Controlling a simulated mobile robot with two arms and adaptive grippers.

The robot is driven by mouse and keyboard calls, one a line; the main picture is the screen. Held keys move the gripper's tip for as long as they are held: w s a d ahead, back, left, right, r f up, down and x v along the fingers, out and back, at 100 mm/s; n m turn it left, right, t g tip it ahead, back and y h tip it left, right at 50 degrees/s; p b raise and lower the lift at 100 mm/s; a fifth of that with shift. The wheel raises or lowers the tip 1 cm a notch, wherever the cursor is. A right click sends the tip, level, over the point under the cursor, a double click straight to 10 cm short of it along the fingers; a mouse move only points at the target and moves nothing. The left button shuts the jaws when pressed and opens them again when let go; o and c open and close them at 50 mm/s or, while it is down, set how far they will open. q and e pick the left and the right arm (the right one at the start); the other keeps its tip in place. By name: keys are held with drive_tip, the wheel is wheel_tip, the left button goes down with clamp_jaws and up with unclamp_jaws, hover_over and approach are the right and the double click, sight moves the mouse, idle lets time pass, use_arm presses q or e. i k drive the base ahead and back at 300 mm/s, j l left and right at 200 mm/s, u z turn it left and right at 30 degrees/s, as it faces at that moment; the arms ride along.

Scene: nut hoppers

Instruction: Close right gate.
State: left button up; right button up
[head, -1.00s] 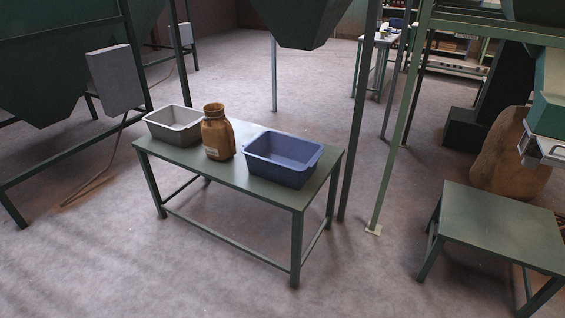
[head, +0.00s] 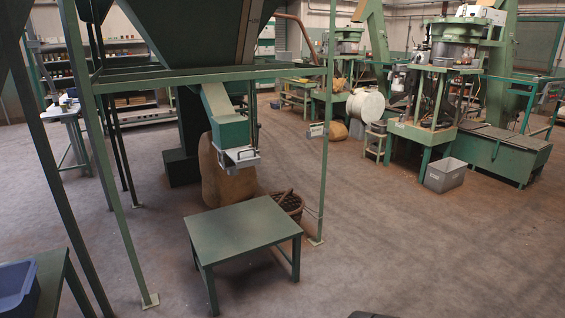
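A green hopper chute (head: 229,132) slopes down from the large green hopper (head: 180,30) inside a green frame. At its lower end is a pale metal gate (head: 238,157) with a dark handle. I cannot tell from here whether the gate is open or shut. It hangs above and behind a small empty green table (head: 242,228). Neither of my grippers is in view.
A blue bin (head: 18,287) on another table is cut off at lower left. Thin green frame posts (head: 326,150) flank the small table. A sack (head: 225,177) and a basket (head: 288,203) stand behind it.

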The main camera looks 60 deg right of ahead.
sight(242, 157)
drive_tip(key=z, duration=1.75)
drive_tip(key=i+l, duration=0.1)
drive_tip(key=i+u, duration=0.05)
drive_tip(key=i, duration=0.05)
